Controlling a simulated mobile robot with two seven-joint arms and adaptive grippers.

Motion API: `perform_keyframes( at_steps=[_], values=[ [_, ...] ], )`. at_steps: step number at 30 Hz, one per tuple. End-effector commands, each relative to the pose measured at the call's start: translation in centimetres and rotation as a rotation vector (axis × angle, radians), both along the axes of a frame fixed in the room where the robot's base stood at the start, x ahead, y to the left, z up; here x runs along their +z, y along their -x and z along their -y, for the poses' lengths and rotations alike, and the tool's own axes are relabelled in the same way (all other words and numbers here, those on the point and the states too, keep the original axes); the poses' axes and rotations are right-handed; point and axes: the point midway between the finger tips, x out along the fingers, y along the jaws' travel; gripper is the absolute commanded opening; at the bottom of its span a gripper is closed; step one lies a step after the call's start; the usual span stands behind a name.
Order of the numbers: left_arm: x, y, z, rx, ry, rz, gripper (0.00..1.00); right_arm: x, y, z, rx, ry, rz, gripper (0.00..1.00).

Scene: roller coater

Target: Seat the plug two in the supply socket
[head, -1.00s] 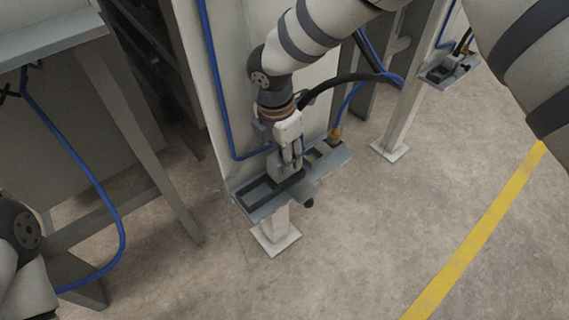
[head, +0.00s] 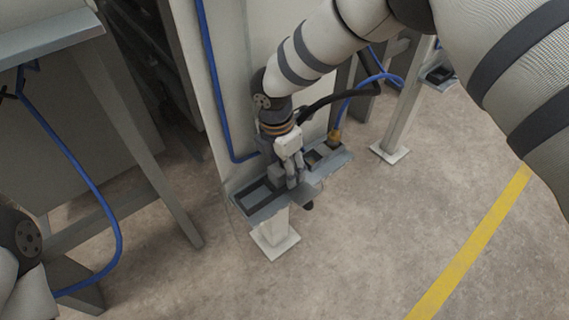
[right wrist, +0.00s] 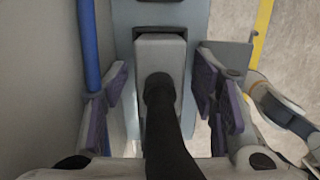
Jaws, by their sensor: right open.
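My right gripper (head: 292,172) points down over a grey tray-like bracket (head: 262,213) on a short white post. In the right wrist view its two purple-padded fingers (right wrist: 160,108) are open, one on each side of a grey block-shaped plug (right wrist: 160,60) with a thick black cable, apparently plug two. Gaps show between pads and plug. The plug's far end lies on or in the grey bracket (right wrist: 148,14); how deep it is seated cannot be told. In the head view the gripper largely hides the plug. My left gripper is out of view; only part of my left arm shows.
Another post (head: 405,115) stands right. The floor in front is clear.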

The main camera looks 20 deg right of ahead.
Motion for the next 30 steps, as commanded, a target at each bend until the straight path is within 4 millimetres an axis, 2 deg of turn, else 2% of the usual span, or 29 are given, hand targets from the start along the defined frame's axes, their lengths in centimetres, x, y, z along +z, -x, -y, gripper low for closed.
perform_keyframes(
  at_steps=[5,12,15,30],
  values=[
    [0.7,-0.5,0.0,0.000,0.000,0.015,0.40,1.5,-0.1,-0.1,0.000,-0.001,0.005,0.53],
    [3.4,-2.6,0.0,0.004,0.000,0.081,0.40,7.1,-0.1,-0.7,0.000,0.000,0.015,0.53],
    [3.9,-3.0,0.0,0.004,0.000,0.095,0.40,8.3,0.1,-0.8,0.000,0.000,0.009,0.53],
    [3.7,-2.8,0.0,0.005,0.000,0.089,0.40,7.8,0.3,-0.9,0.000,0.000,-0.001,0.53]
  ],
)
